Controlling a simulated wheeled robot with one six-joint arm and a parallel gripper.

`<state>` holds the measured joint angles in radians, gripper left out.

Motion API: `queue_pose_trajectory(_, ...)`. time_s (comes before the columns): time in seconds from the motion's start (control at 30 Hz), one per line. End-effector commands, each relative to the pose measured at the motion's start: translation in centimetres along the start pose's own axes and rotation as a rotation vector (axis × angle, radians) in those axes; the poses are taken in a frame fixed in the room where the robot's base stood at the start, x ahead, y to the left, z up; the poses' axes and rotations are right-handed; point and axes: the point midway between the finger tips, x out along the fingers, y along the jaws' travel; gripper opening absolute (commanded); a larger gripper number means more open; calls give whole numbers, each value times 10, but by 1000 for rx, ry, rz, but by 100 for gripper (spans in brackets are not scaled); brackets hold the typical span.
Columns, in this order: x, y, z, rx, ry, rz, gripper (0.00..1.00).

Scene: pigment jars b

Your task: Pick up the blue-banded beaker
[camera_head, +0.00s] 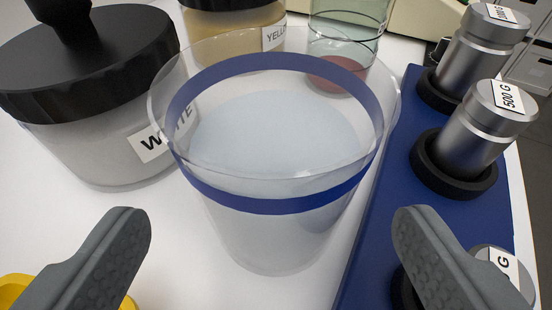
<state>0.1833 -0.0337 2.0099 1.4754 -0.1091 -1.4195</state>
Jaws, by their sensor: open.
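The blue-banded beaker (270,205) stands upright on the white table in the middle of the view. It is clear, with a dark blue band around its upper part and a pale layer showing inside. My gripper (265,235) is open, with one grey finger at the lower left and the other at the lower right. The beaker is in front of the gap between the fingers, and neither finger appears to touch it. Its base is partly hard to make out through the clear wall.
A jar labelled WHITE (95,150) with a black lid stands close at left. Behind are a YELLOW jar (235,28) and a greenish clear vessel (345,40). A blue tray (385,225) with metal weights (480,125) lies close at right. A yellow object (18,288) shows lower left.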

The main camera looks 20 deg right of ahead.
Motion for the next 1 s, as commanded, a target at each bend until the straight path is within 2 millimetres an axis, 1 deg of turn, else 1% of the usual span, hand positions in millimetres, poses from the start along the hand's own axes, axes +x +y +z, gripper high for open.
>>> queue_pose_trajectory(0.3, 24, 2, 6, -1, -2, 0, 84)
queue_pose_trajectory(0.5, 42, 2, 6, -2, -1, 0, 84)
queue_pose_trajectory(0.83, 45, 2, 5, 0, 0, 0, 84)
queue_pose_trajectory(0.87, 45, 2, 5, 0, 0, 0, 80)
queue_pose_trajectory(1.0, 45, 2, 5, 0, 0, 0, 53)
